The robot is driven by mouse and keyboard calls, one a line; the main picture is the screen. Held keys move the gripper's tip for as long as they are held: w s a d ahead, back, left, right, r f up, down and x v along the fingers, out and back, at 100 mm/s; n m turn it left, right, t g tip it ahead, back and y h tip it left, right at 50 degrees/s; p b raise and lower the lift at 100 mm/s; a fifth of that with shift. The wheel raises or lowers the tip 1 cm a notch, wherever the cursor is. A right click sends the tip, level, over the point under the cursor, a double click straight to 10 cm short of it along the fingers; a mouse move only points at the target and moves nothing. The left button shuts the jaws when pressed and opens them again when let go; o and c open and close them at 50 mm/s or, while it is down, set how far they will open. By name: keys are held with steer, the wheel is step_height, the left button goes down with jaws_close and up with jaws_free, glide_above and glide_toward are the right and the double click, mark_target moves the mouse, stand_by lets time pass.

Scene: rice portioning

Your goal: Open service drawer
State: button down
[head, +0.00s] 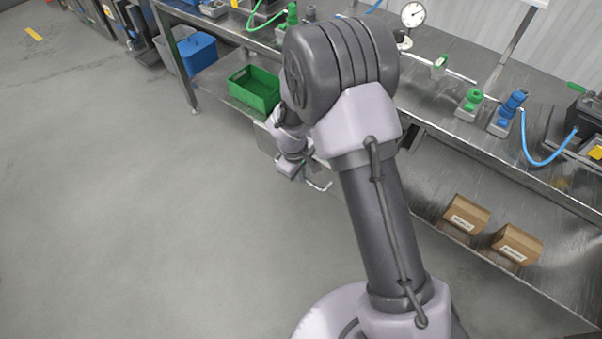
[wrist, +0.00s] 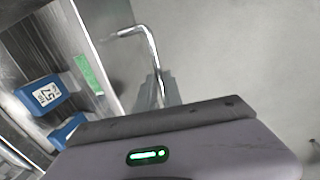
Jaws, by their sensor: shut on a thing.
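The service drawer's metal front (wrist: 103,62), with a green label (wrist: 88,74), is at the left of the wrist view. Its bent, shiny handle (wrist: 150,46) stands out from it. My gripper (wrist: 158,92) is shut on the handle's near part. Blue blocks (wrist: 42,95), one with a white label, show behind the front, apparently inside the drawer, which seems to stand partly open. In the head view, my gripper (head: 296,168) is low at the bench's front edge and the handle (head: 320,184) shows just beside it. My arm hides most of the drawer there.
A green crate (head: 253,91) sits on the lower shelf, with a blue bin (head: 198,52) at far left. Two cardboard boxes (head: 466,214) (head: 517,244) are on the lower shelf at right. The bench top (head: 440,110) carries fittings and hoses. The grey floor (head: 140,200) is clear.

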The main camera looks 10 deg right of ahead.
steer(key=c, duration=1.5)
jaws_free()
steer(key=r+p, duration=0.2)
steer(key=r, duration=0.3)
steer(key=s+a+r+p, duration=0.1)
steer(key=r+p, duration=0.1)
steer(key=r, duration=0.4)
steer(key=s+a+r+p, duration=0.1)
steer(key=r+p, duration=0.1)
steer(key=r, duration=0.4)
steer(key=shift+s+a+p, duration=0.2)
steer(key=shift+p, duration=0.1)
